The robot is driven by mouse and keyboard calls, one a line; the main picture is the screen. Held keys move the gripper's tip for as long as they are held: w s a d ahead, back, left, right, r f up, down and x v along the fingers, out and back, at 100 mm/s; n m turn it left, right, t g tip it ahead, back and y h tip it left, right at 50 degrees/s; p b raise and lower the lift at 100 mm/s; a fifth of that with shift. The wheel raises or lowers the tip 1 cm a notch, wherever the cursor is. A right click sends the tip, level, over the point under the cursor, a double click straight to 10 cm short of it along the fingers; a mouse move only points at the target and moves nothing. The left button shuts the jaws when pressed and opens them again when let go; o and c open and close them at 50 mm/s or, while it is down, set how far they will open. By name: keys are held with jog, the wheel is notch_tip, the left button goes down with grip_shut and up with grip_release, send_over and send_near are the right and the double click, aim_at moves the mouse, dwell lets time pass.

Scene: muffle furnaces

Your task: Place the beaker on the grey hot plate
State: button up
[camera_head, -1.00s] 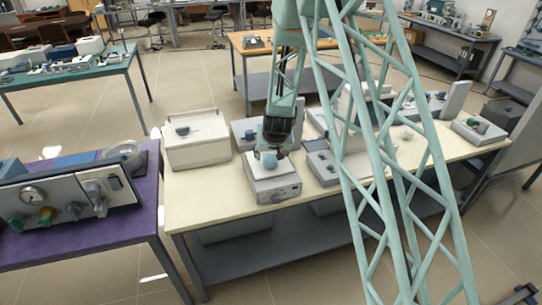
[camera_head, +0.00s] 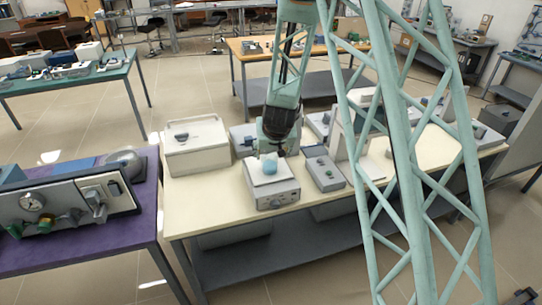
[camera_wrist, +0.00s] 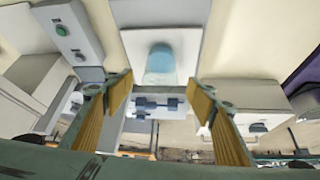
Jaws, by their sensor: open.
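The light-blue beaker (camera_head: 264,170) stands upright on the pale top of the grey hot plate (camera_head: 272,194) on the cream bench. My gripper (camera_head: 273,150) is just behind and above the beaker. In the wrist view, the beaker (camera_wrist: 160,64) sits on the hot plate's top (camera_wrist: 187,42), in line with the gap between the fingers. My gripper (camera_wrist: 160,94) is open there, with its yellow finger pads wide apart. The beaker appears beyond the fingertips, with nothing held between them. The gripper's fingertips are partly hidden in the head view.
A white box-like device (camera_head: 195,146) stands left of the hot plate, and a low grey device (camera_head: 324,172) stands on its right. More instruments stand behind. The front left of the bench top (camera_head: 205,208) is clear. A purple table (camera_head: 85,260) stands at the left.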

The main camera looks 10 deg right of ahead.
jog(key=shift+v, duration=1)
jog(key=shift+r, duration=0.1)
jog(key=s+a+r+n+g+y, duration=0.1)
jog(key=s+a+r+y, duration=0.15)
jog(key=s+r, duration=2.1)
jog(key=s+d+r, duration=0.1)
jog(key=s+r, duration=0.1)
jog(key=s, duration=0.8)
jog(key=s+d+r+g+h, duration=0.1)
jog(key=s+r, duration=0.2)
jog(key=s, duration=0.7)
jog(key=s+d+r+h, duration=0.1)
jog(key=s+r, duration=0.2)
jog(key=s, duration=0.8)
jog(key=shift+r+g, duration=0.25)
jog(key=shift+g, duration=0.05)
